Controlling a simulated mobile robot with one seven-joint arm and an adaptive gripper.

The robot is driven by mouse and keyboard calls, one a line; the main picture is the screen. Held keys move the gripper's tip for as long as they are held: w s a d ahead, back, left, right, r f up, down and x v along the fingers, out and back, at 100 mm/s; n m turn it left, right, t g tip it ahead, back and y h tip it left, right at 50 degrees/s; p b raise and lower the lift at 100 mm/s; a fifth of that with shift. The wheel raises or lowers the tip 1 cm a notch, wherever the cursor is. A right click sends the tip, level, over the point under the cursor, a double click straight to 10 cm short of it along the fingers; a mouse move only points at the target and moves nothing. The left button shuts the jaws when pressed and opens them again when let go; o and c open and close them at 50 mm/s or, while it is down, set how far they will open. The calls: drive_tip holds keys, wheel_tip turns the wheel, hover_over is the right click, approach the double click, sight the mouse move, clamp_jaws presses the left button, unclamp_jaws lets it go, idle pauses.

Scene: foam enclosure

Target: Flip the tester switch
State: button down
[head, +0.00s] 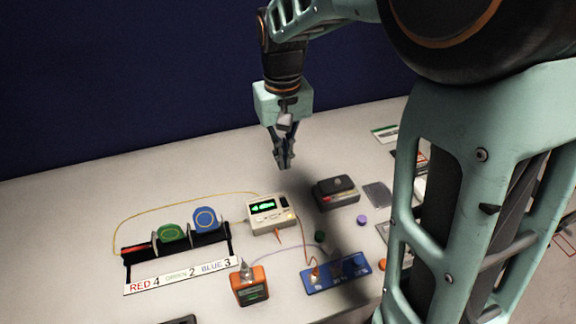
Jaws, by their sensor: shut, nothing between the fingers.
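A cream box with a lit green screen (270,214) stands on the table in the middle of the head view, with cables running from it. It looks like the tester, but I cannot make out which part is its switch. A small orange box (250,285) with a dark greenish face and a light metal piece on top stands in front of it. A blue panel (336,273) with dark parts on it lies to the right of that. My gripper (284,163) is shut and empty, pointing down, above and behind the cream box and apart from it.
A dark rack (178,247) with a green and a blue round piece, labelled RED 4, GREEN 2, BLUE 3, stands left. A black box (335,191) sits right of the cream box. Small round caps lie near it. The table's far left is clear.

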sight(285, 204)
wheel_tip(285, 204, down, 14)
drive_tip(key=shift+f+p, duration=0.1)
drive_tip(key=shift+p, duration=0.4)
idle(0.3)
